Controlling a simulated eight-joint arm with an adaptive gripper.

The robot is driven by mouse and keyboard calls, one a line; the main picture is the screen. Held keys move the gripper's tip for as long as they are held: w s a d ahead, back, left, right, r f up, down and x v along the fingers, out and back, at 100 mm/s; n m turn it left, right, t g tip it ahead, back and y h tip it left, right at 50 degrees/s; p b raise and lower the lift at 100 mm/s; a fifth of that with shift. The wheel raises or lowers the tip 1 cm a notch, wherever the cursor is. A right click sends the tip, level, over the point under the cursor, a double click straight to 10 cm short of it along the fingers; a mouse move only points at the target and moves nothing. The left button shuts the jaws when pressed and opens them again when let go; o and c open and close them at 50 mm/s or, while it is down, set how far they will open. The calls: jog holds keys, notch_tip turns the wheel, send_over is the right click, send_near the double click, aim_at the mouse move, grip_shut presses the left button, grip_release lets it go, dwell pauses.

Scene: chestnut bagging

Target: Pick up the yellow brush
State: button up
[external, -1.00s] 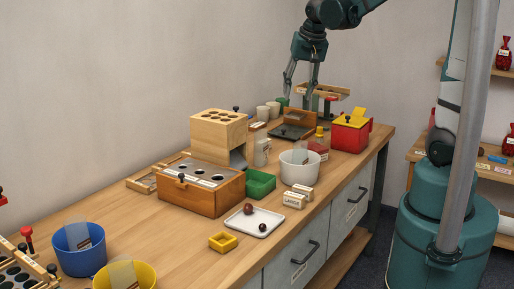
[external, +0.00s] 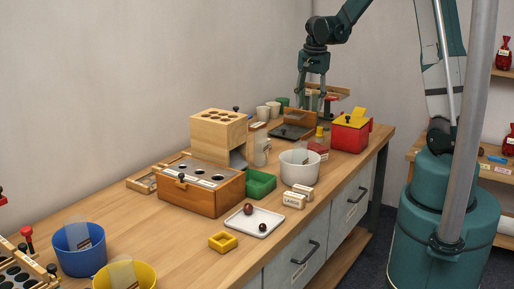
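I cannot make out the yellow brush for certain. A small upright yellow piece (external: 319,131) stands above a red and white item near the back right of the bench, and a yellow flap-like piece (external: 358,113) is on top of the red box (external: 350,136). Either is too small to identify as a brush. My gripper (external: 312,106) points down over the back of the bench, near the wooden-backed dark tray (external: 290,132). Its two fingers are apart and nothing shows between them. The fingertips are small and partly lost against the things behind.
A white bowl (external: 287,174), green tray (external: 260,186) and wooden block with holes (external: 214,128) stand in front of my gripper. Pale cups (external: 262,113) stand to its left. The wall is close behind. Bare bench (external: 165,225) lies at the front left.

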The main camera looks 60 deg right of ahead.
aim_at(320, 131)
jog(key=d+f+m, duration=0.1)
jog(key=d+f, duration=0.1)
jog(key=d, duration=0.1)
jog(key=d+f+m, duration=0.1)
jog(key=d+f, duration=0.1)
jog(key=d, duration=0.1)
jog(key=s+d+f+m+g+p, duration=0.1)
jog(key=d+f, duration=0.2)
jog(key=shift+s+y, duration=0.1)
jog(key=shift+y, duration=0.2)
jog(key=shift+f, duration=0.1)
jog(key=shift+f, duration=1.2)
jog(key=shift+a+f, duration=0.1)
jog(key=shift+w+a+f+b, duration=0.15)
jog(key=shift+f+b, duration=0.85)
jog(key=shift+f, duration=1.5)
jog(key=shift+c, duration=0.7)
jog(key=c, duration=0.9)
